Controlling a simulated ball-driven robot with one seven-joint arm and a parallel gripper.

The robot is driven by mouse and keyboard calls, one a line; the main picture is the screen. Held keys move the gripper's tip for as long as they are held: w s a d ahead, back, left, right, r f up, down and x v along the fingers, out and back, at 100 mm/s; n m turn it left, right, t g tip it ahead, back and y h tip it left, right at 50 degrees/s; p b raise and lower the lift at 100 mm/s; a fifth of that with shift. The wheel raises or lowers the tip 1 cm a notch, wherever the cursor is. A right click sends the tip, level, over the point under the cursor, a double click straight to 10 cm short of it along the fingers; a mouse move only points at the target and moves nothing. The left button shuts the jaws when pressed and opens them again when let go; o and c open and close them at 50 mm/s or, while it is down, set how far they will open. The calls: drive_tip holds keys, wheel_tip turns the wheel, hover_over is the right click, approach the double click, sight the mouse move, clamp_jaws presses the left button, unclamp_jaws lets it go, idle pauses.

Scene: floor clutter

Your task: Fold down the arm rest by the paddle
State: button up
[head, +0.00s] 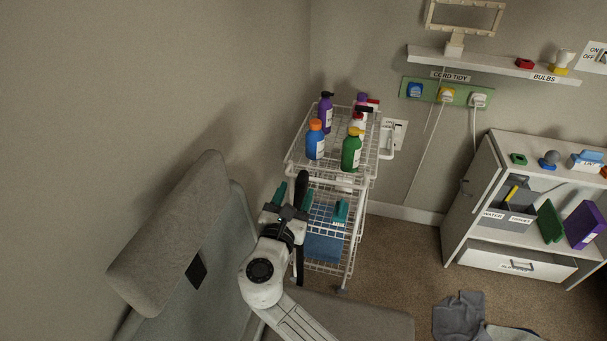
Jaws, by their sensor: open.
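A grey upholstered chair stands at the left, with a thick padded top (165,235) and a seat (365,318). A narrow black upright bar (300,265) at the chair's far side looks like the raised arm rest. Its dark, rounded upper end (302,182) may be the paddle. A small black plate (197,271) sits on the chair back. My gripper (294,197) is open, with its green fingers close to the bar's upper end. I cannot tell whether they touch it or straddle it, as my wrist hides part of the bar.
Just behind my gripper stands a white wire trolley (333,175) with several bottles on top and a blue bin (323,245) below. A white cabinet (515,250) stands at the right. A grey cloth (460,316) lies on the carpet. Walls close off the left and back.

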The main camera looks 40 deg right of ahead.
sight(304, 175)
drive_tip(key=x, duration=0.7)
drive_tip(key=shift+d, duration=0.25)
clamp_jaws()
idle(0.3)
